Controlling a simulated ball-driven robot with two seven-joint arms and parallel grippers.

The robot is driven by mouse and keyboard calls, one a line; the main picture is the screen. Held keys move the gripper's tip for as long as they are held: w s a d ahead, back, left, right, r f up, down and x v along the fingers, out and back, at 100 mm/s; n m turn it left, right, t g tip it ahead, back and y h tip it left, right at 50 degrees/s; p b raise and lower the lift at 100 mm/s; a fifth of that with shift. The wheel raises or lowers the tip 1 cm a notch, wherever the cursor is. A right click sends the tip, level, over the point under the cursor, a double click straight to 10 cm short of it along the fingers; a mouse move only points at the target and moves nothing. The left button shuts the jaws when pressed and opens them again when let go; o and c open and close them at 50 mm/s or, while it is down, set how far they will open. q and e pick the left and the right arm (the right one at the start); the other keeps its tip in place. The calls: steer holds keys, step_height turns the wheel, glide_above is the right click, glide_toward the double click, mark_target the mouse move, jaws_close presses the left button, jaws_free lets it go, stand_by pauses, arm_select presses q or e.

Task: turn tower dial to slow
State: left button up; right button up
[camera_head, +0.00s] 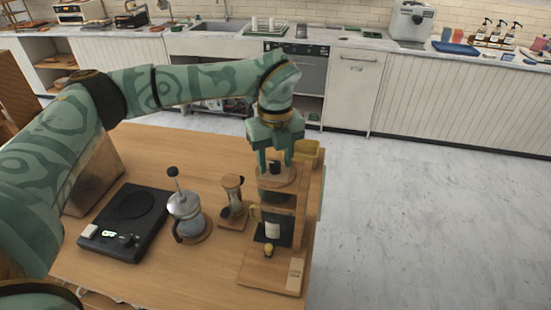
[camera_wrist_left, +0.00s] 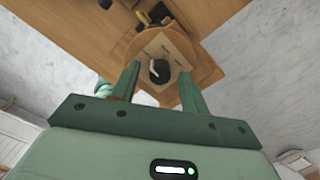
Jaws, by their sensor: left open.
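The wooden drip tower (camera_head: 299,215) stands at the right side of the wooden cart top. Its round upper plate (camera_head: 283,180) carries a small black dial (camera_head: 275,168). In the left wrist view the dial (camera_wrist_left: 159,72) is a dark round knob with a white mark, on a wooden plate (camera_wrist_left: 128,42). My left gripper (camera_head: 276,157) points down over the dial, open. In the left wrist view its two fingers (camera_wrist_left: 159,77) appear on either side of the dial, with gaps; contact cannot be told. The dial's setting labels are not readable. My right gripper is not in view.
A black hot plate (camera_head: 124,222) with an OFF display, a French press (camera_head: 186,213) and an hourglass-shaped wooden-framed item (camera_head: 233,198) stand left of the tower. A dark vessel (camera_head: 273,227) and a wooden base (camera_head: 265,274) are at the tower's lower part. Floor is clear on the right.

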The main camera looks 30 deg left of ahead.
arm_select(q)
steer(key=shift+c, duration=0.4)
jaws_close()
steer(key=shift+r+m+p, duration=0.2)
steer(key=shift+m+p, duration=0.7)
steer(key=shift+p, duration=0.05)
steer(key=m+p, duration=0.2)
steer(key=m, duration=0.1)
steer(key=shift+p, duration=0.3)
steer(key=m+p, duration=0.2)
steer(key=m, duration=0.1)
steer(key=shift+m, duration=0.4)
steer(key=shift+f+m+p, duration=0.1)
steer(key=shift+m+p, duration=0.75)
steer(key=shift+m, duration=0.65)
